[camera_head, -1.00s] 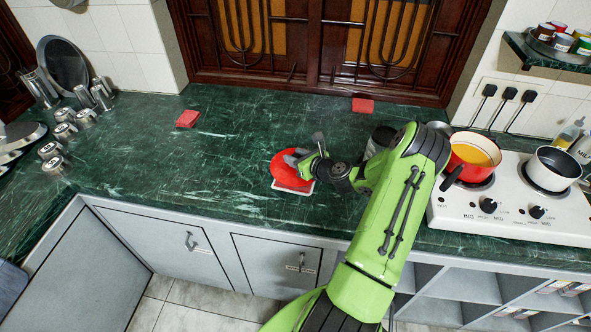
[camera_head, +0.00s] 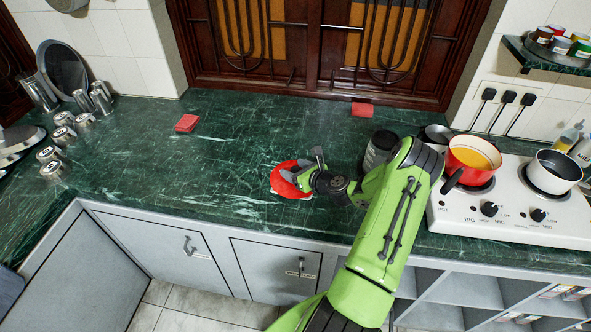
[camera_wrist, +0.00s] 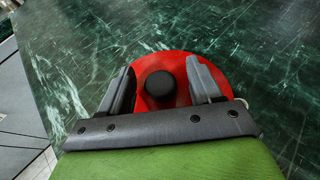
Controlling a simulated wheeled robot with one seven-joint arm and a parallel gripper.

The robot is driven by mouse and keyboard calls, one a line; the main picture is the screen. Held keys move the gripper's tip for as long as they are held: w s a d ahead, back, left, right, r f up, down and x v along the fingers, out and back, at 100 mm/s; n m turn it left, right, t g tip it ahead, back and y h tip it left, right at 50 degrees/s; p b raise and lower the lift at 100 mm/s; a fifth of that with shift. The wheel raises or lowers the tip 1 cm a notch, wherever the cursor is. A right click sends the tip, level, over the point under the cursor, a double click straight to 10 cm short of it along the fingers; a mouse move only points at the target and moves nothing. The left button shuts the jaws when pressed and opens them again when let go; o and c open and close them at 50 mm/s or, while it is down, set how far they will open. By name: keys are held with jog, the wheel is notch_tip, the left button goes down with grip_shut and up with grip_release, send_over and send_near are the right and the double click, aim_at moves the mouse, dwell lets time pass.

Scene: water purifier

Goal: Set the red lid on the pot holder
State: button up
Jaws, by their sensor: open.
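The red lid (camera_head: 281,180) lies on the green marble counter near its front edge, partly covered by my gripper. In the wrist view the red lid (camera_wrist: 178,66) shows its black knob (camera_wrist: 160,85) between my two fingers, with a gap on each side. My gripper (camera_head: 302,170) is open around the knob; its fingers also show in the wrist view (camera_wrist: 161,69). The pot holder is not clearly visible now. A small pale loop (camera_wrist: 243,102) peeks out at the lid's right edge in the wrist view.
A dark jar (camera_head: 379,148) stands behind my arm. Two red square items (camera_head: 187,122) (camera_head: 362,108) lie farther back.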

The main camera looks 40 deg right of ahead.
jog(key=d+v, duration=0.1)
jog(key=v, duration=1.1)
jog(key=w+a+r+n+g+y, duration=0.15)
jog(key=a+r+n+g, duration=0.3)
jog(key=a+n, duration=0.6)
jog(key=a+r+n+g+y, duration=0.25)
jog(key=a+r+n, duration=0.35)
jog(key=a+n, duration=0.45)
jog(key=s+a+r+n+h, duration=0.1)
jog(key=s+a+r+n, duration=0.4)
jog(key=s+r+n, duration=0.1)
jog(key=s+a+r+n+h, duration=0.2)
jog(key=s+a+r+n, duration=0.2)
jog(key=s+n, duration=0.5)
notch_tip(320, 180, up, 2)
jog(key=shift+s+a+n+g+p, duration=0.3)
jog(key=shift+s+a+g+p, duration=0.1)
jog(key=shift+s, duration=0.45)
jog(key=shift+d, duration=0.1)
